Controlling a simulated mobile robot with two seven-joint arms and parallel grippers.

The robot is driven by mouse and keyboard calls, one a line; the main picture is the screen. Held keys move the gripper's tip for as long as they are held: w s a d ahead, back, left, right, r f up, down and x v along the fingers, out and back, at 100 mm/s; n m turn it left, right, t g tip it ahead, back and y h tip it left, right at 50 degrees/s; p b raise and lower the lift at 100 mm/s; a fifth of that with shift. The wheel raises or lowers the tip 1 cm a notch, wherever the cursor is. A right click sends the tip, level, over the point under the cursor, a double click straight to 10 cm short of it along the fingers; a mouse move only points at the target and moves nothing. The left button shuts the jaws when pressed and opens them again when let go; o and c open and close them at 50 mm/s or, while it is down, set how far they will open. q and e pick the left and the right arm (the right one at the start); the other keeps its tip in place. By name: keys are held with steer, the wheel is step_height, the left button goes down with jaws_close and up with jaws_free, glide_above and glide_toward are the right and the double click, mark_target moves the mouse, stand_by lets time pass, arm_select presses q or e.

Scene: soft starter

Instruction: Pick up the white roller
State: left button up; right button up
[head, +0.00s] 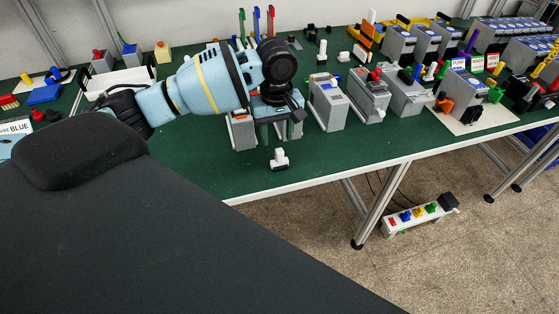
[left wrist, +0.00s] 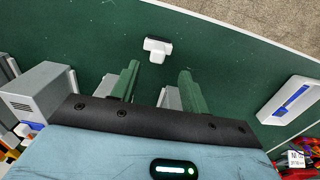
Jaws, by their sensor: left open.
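The white roller (head: 279,158), a small white piece with a dark part, lies on the green table top near its front edge. In the left wrist view the white roller (left wrist: 157,46) lies beyond my fingertips, roughly in line with the gap between them. My left gripper (head: 279,118) is above the table, behind the roller in the head view and apart from it. In the left wrist view the two green fingers of my left gripper (left wrist: 160,76) are spread, with nothing held between them. My right gripper is not in view.
Grey boxes (head: 327,108) stand in a row to the right of my left gripper, and one (head: 241,132) is partly hidden behind it. The table around the roller is clear. A power strip (head: 414,217) lies on the floor.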

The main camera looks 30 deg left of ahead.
mark_target(280, 150)
arm_select(q)
steer(key=shift+d+f, duration=0.15)
steer(key=shift+f, duration=1.55)
steer(key=shift+d+f, duration=0.1)
steer(key=shift+f, duration=1.55)
steer(key=shift+c, duration=0.4)
jaws_close()
